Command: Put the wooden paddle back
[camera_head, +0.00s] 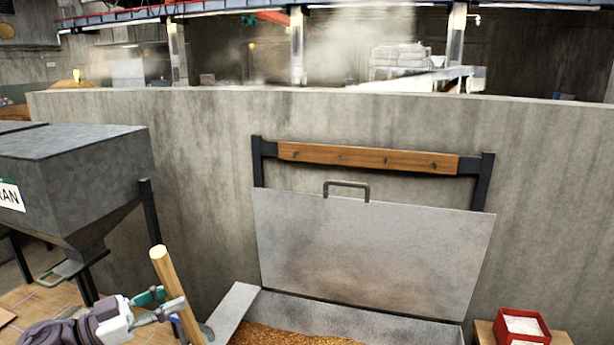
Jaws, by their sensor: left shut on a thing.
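The wooden paddle's pale round handle (164,268) rises at the lower left, tilted slightly with its top leaning left. Its lower end is cut off by the bottom edge of the picture. My left gripper (170,307) is shut around this handle, below its top end. A wooden rail (368,158) with several dark pegs is fixed between two black posts behind the raised metal lid; nothing hangs on the pegs. My right gripper is not in view.
The raised lid (370,250) stands behind a metal bin of brown grain (290,337). A grey hopper (75,165) on dark legs stands at the left. A red box (522,326) with white contents sits at the lower right. A concrete wall (205,180) closes the back.

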